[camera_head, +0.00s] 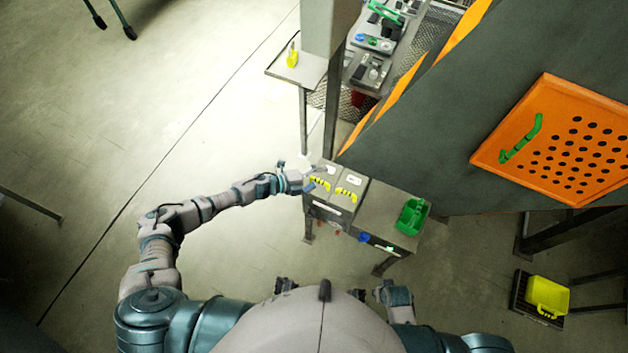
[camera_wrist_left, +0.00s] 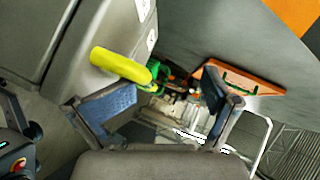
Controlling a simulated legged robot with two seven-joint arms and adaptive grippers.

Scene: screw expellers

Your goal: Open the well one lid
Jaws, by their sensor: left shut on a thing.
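A grey cabinet has two grey lids on top, each with a yellow handle and a white label. The left lid's handle (camera_head: 320,184) is beside my left gripper (camera_head: 308,180); the right lid's handle (camera_head: 347,194) stands apart from it. Both lids look closed. In the left wrist view a yellow handle (camera_wrist_left: 118,66) runs from the grey lid surface to the space between the fingers of my left gripper (camera_wrist_left: 165,103). The gripper is shut on this handle, though the fingers look well apart. The label numbers are too small to read. My right gripper is not clearly visible.
A lower table with a green bin (camera_head: 412,216) adjoins the cabinet on the right. A small stand (camera_head: 283,68) holds a yellow item behind. A large dark panel with an orange perforated plate (camera_head: 550,140) fills the right. Open floor lies left.

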